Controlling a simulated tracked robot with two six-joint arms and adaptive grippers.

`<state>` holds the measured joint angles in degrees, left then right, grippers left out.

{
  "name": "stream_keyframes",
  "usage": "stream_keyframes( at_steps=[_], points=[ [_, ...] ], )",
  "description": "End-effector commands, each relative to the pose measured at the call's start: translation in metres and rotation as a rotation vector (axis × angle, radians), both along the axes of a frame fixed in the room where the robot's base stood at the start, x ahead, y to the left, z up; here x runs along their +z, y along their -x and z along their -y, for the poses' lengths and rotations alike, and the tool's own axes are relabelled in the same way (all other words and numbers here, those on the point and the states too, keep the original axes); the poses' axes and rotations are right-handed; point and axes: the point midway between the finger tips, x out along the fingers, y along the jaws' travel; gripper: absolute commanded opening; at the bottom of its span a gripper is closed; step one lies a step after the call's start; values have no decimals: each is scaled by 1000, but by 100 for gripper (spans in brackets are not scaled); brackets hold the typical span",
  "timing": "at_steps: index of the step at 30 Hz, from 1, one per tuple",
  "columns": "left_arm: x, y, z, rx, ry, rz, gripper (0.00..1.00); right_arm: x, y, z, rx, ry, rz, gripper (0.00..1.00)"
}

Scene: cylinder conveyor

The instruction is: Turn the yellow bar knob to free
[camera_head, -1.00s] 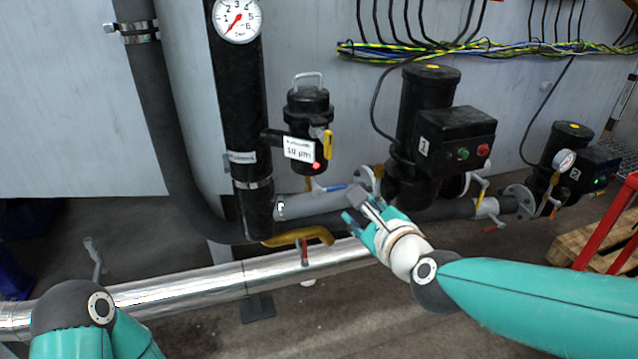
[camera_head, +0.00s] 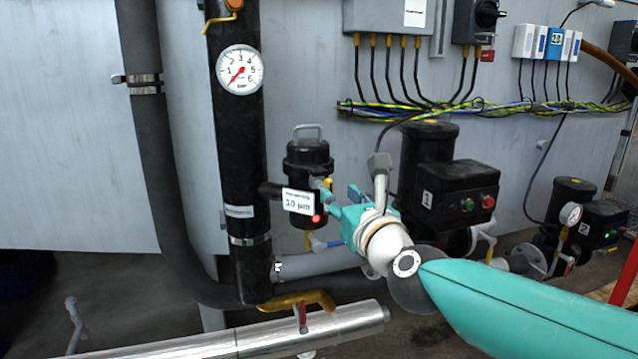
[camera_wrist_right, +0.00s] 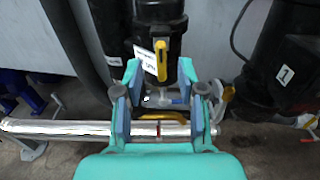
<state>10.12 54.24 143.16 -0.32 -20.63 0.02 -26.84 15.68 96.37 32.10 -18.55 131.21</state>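The yellow bar knob (camera_head: 328,184) is on the side of the black filter housing (camera_head: 308,160), beside a white label; my right gripper partly hides it in the head view. In the right wrist view the yellow bar (camera_wrist_right: 161,62) stands nearly upright, leaning slightly. My right gripper (camera_head: 340,196) is in front of the filter housing. In the wrist view its two fingers are spread with the bar seen between them, and nothing is held. I cannot tell how far the fingertips are from the bar. My left gripper is not in view.
A thick black pipe with a gauge (camera_head: 240,70) stands left of the filter. A yellow handle (camera_head: 295,300) and a silver pipe (camera_head: 250,338) lie below. A black pump with a control box (camera_head: 457,195) is to the right. Cables (camera_head: 470,106) run along the wall.

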Motion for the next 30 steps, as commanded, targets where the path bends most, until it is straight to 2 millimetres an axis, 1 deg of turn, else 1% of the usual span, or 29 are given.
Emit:
stream_keyframes(
  at_steps=[1,3,6,10,15,23,24,26,30],
  points=[
    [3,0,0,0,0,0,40,0,-12,-4,-1,1,-2,40],
    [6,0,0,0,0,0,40,1,-25,-8,-1,0,-2,40],
    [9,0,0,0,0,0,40,1,-41,-13,-1,0,-1,40],
    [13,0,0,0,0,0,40,1,-56,-18,-1,1,-1,40],
    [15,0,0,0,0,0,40,0,-64,-21,0,1,-1,40],
    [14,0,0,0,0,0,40,0,-65,-20,-1,1,0,40],
    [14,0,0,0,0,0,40,0,-65,-20,-1,1,0,36],
    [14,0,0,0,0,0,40,0,-65,-20,-1,1,0,26],
    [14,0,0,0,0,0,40,0,-65,-20,-1,1,0,3]
  ],
)
